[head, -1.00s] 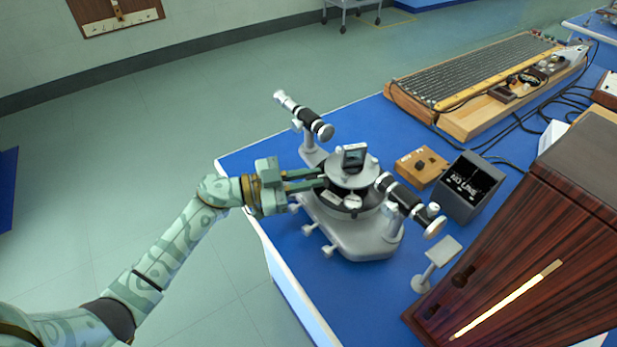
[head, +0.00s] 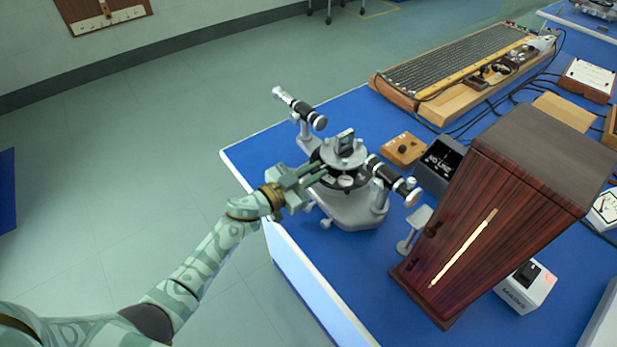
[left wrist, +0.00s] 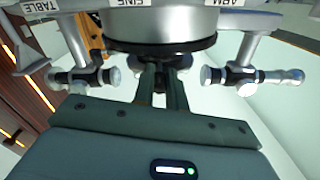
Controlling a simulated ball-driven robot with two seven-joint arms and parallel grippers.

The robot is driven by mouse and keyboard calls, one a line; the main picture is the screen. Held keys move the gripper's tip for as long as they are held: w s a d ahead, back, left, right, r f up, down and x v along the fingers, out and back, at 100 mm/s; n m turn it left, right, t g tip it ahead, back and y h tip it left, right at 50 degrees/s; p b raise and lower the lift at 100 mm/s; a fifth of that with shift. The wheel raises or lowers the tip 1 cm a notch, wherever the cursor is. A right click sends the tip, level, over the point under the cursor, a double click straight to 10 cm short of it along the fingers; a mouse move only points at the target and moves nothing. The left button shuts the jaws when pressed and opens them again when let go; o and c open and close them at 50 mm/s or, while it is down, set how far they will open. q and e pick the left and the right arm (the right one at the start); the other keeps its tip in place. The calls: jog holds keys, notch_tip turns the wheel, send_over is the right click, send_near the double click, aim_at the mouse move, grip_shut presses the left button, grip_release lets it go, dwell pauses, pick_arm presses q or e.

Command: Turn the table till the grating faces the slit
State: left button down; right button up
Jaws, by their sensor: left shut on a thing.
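The spectrometer (head: 352,208) stands near the left corner of the blue bench, with a round silver table (head: 352,160) on top. The grating (head: 345,141), a small dark plate in a frame, stands upright on that table, turned partly edge-on. One tube (head: 300,108) points in from the back left, another (head: 392,180) from the front right. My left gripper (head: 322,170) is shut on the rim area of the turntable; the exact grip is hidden. In the left wrist view its fingers (left wrist: 162,88) reach under the dark ring. My right gripper is out of view.
A wooden cabinet (head: 500,210) with a glowing slot stands at the right. A small stand (head: 416,225) is close in front. Floor is free at the left.

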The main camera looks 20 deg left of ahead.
pick_arm(q)
jog(key=shift+r, duration=0.1)
jog(key=c, duration=1.4)
grip_release()
jog(key=shift+c, duration=0.2)
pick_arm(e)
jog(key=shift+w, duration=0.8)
pick_arm(q)
jog(key=shift+a, duration=0.1)
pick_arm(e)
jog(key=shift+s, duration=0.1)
